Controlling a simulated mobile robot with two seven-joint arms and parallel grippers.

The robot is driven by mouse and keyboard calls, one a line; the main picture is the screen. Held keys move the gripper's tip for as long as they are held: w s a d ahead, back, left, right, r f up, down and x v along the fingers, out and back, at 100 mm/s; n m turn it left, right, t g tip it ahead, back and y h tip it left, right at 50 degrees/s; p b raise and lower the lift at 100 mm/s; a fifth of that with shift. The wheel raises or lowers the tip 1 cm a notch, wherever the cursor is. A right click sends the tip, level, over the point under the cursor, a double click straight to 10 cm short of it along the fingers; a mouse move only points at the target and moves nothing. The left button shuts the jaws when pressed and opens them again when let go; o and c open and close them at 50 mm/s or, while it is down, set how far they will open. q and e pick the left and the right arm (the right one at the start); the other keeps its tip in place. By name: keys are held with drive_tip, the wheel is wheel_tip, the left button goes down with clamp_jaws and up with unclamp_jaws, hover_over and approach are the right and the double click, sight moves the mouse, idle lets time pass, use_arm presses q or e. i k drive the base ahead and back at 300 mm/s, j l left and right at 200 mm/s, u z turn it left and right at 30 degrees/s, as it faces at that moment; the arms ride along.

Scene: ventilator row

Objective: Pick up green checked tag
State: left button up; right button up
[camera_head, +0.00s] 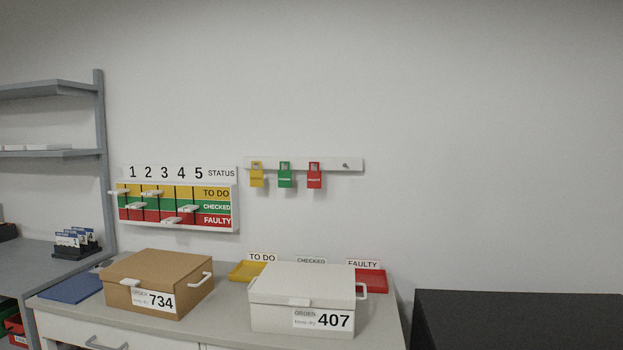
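The green checked tag (285,178) hangs on a white wall rail (335,164), in the middle of the row of tags. A yellow tag (257,178) hangs to its left and a red tag (314,179) to its right, each a small gap apart. The last peg (346,165), at the right end of the rail, is bare. Neither of my grippers shows in the head view.
Below the rail, a brown box (150,270) and a white box (290,285) stand on the counter (225,325). Yellow (244,271) and red (373,280) trays sit behind. A status board (180,222) hangs left. A black surface (515,315) is at right.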

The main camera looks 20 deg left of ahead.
sight(284, 177)
drive_tip(key=j+z, duration=0.3)
drive_tip(key=j, duration=0.35)
drive_tip(key=j+z, duration=0.35)
drive_tip(key=j, duration=0.3)
drive_tip(key=k+j+z, duration=0.15)
drive_tip(key=j+z, duration=0.15)
drive_tip(key=j, duration=0.3)
